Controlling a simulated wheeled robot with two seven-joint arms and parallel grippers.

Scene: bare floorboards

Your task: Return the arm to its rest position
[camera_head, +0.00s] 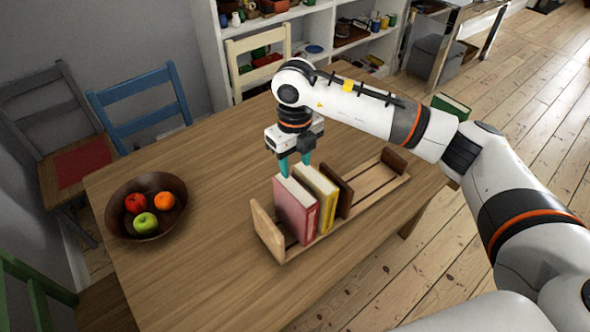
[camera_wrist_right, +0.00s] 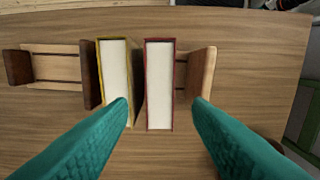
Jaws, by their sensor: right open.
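My right gripper (camera_head: 295,165) is open, pointing down just above the back edges of two books. A red book (camera_head: 297,212) and a yellow book (camera_head: 327,203) stand upright side by side in a wooden book rack (camera_head: 374,185). In the right wrist view the teal fingers (camera_wrist_right: 162,105) are spread wide; the red book (camera_wrist_right: 160,90) shows between them and the left fingertip overlaps the yellow book (camera_wrist_right: 115,70). I cannot tell whether a fingertip touches a book. My left gripper is not in view.
A bowl (camera_head: 169,220) with three fruits sits at the table's left. A green book (camera_head: 451,106) lies behind my right arm. A blue chair (camera_head: 145,100), a cream chair (camera_head: 258,45) and a shelf (camera_head: 208,50) stand beyond the table. The table (camera_head: 215,265) is bare at the front.

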